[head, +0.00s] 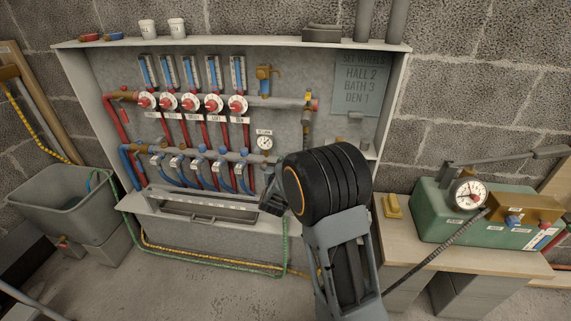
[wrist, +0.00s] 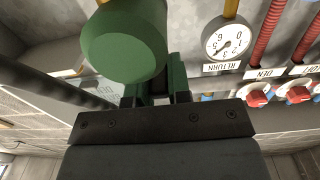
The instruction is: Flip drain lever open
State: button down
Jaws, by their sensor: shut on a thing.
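My gripper (head: 272,199) is at the right end of the lower manifold (head: 205,155), in front of the cabinet. My dark wrist hides the drain fitting behind it in the head view. In the wrist view, my gripper (wrist: 157,92) is shut on a green part, which I take for the drain lever; its outline is mostly hidden between the jaws. A large green faceted end (wrist: 125,42) stands close to the camera, just left of the jaws. How far the lever is turned cannot be told.
The return gauge (head: 264,143) is just above my gripper. Red-knobbed valves (head: 191,103) line the cabinet to the left. A green hose (head: 286,240) hangs below. A grey tub (head: 60,200) is at left; a bench with a green pump box (head: 435,212) is at right.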

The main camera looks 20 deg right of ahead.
jog(key=shift+r, duration=0.1)
jog(key=c, duration=1.1)
grip_release()
jog(key=shift+o, duration=0.2)
jog(key=p+v, duration=0.2)
jog(key=v, duration=1.1)
jog(key=shift+s+a+p, duration=0.25)
jog(key=shift+s+p, duration=0.05)
jog(key=shift+p, duration=0.05)
